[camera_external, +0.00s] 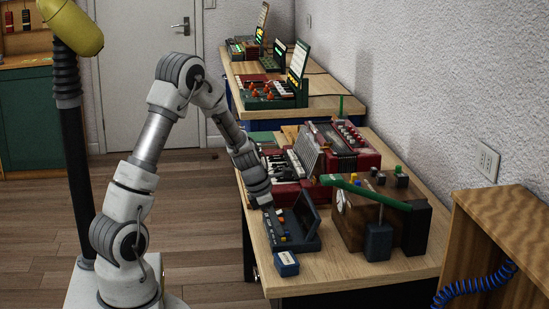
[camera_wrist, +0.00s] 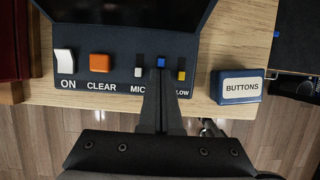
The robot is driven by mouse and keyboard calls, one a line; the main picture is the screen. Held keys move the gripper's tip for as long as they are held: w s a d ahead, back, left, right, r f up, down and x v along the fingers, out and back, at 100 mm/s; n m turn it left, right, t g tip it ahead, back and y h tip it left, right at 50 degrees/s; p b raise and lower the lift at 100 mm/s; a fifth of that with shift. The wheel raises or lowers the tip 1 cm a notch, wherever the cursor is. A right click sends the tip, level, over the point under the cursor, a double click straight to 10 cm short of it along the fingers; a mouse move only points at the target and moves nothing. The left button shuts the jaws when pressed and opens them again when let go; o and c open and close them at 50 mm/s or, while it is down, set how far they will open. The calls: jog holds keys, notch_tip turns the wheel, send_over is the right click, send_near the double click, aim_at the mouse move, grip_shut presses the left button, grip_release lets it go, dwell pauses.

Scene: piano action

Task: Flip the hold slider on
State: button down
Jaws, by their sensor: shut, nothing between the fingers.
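The dark blue console (camera_external: 290,230) lies on the near part of the wooden table, with a raised dark screen. In the wrist view its front panel (camera_wrist: 110,72) carries a white ON switch (camera_wrist: 65,61), an orange CLEAR button (camera_wrist: 99,64) and three small sliders: white (camera_wrist: 138,71), blue (camera_wrist: 161,62) and yellow (camera_wrist: 181,75). The blue one sits farther up than the other two. My gripper (camera_wrist: 161,76) is shut and empty, its tips at the blue slider; I cannot tell if they touch. The fingers hide the blue slider's label and part of its neighbours' labels.
A blue box labelled BUTTONS (camera_wrist: 238,86) stands right of the console. A red keyboard instrument (camera_external: 285,170) is to the left. The table edge is close.

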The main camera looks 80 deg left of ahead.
aim_at(270, 236)
jog(key=s+b, duration=0.1)
jog(key=s, duration=0.2)
jog(key=shift+s+f, duration=0.15)
jog(key=p+v, duration=0.3)
jog(key=v, duration=0.7)
jog(key=shift+s+p, duration=0.3)
jog(key=shift+s, duration=0.05)
jog(key=w+d+r+m+h+p, duration=0.15)
jog(key=d+r+m+p, duration=0.25)
jog(key=d+r+m, duration=1.3)
jog(key=s+d+r+m+t+y+p, duration=0.1)
jog(key=s+d+r+m+p, duration=0.1)
jog(key=s+d+r+m, duration=0.45)
jog(key=s+d+r+m+y+p, duration=0.1)
jog(key=s+d+m+p, duration=0.2)
jog(key=d+m, duration=0.65)
jog(key=a+f+m+b, duration=0.3)
jog(key=f+b, duration=2.5)
jog(key=b, duration=0.1)
jog(key=shift+f+b, duration=0.3)
